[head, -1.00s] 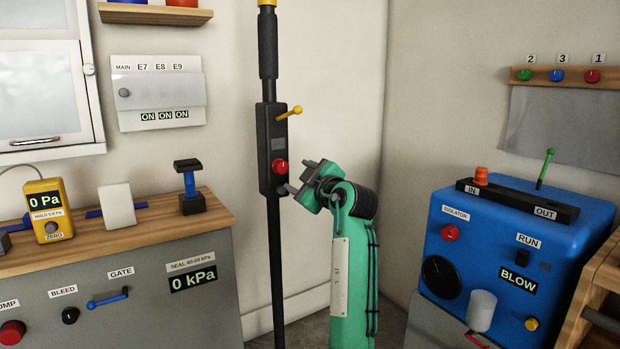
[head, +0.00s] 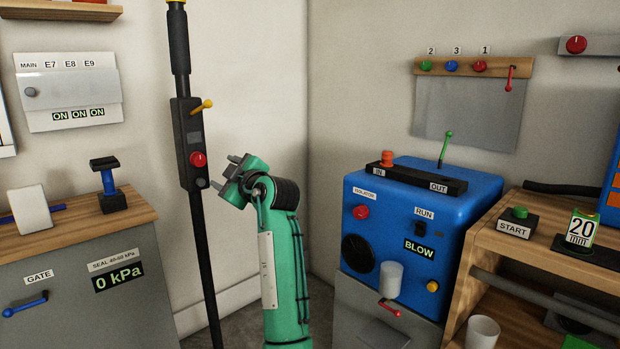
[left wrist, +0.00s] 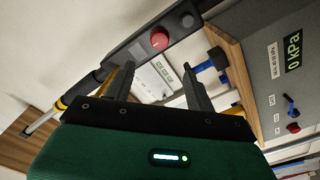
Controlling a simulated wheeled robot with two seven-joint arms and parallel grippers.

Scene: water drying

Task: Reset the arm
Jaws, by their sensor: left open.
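My left arm is green, with a dark ribbed wrist, and rises from the bottom centre of the head view. My left gripper (head: 226,170) is open and empty, its two grey fingers pointing left toward the black control box (head: 187,138) on the pole. It appears just right of the box's red button (head: 198,159), with a small gap in the picture. In the left wrist view, the open fingers (left wrist: 157,66) stand well apart with nothing between them, and the control box lies beyond. My right gripper is not in view.
The black pole (head: 204,270) stands left of my arm. A grey cabinet (head: 150,270) with a wooden top is at left. A blue machine (head: 459,205) stands to the right, beside a wooden shelf unit (head: 545,245). White walls meet behind my arm.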

